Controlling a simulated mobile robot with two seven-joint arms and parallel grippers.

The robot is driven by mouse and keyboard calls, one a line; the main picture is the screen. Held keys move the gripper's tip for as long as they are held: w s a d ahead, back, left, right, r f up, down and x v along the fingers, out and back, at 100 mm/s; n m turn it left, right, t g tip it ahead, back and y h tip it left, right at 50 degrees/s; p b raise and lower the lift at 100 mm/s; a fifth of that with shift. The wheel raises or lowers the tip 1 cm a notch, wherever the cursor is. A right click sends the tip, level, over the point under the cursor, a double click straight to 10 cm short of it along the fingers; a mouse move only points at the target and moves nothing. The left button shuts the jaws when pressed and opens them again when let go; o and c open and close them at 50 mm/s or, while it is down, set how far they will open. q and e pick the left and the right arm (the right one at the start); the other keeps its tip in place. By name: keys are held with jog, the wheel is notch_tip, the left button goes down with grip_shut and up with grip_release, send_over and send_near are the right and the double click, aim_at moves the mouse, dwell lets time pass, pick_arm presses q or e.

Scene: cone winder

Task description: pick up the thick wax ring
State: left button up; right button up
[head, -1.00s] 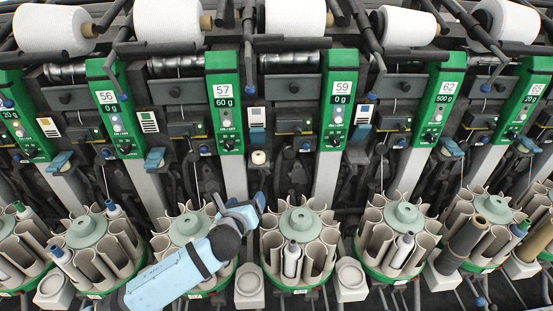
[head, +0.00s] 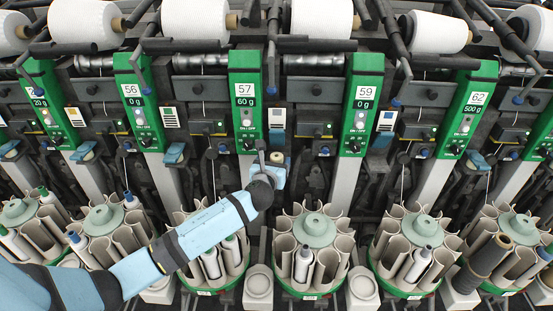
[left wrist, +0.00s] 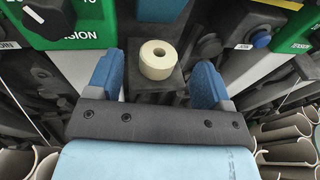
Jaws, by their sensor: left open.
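The thick wax ring (left wrist: 157,60) is a short cream cylinder with a small hole in its top. It sits upright on a dark square holder (left wrist: 158,84) in the left wrist view. In the head view the ring (head: 277,158) shows small, just beyond my left gripper (head: 272,170), below and right of the green panel marked 57. My left gripper is open and empty, its two blue fingers (left wrist: 155,80) spread to the left and right of the holder in the wrist picture. The ring appears ahead of the fingers, with a gap on both sides. My right gripper is not in view.
Green panels (head: 244,95) and dark machine parts stand close around the ring. A row of round magazines with beige pockets (head: 311,255) runs below. White yarn cones (head: 322,18) line the top. Grey posts (head: 340,190) rise between stations.

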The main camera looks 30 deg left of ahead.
aim_at(276, 156)
pick_arm(q)
jog(key=x, duration=0.4)
jog(key=c, duration=1)
jog(key=shift+r, duration=0.1)
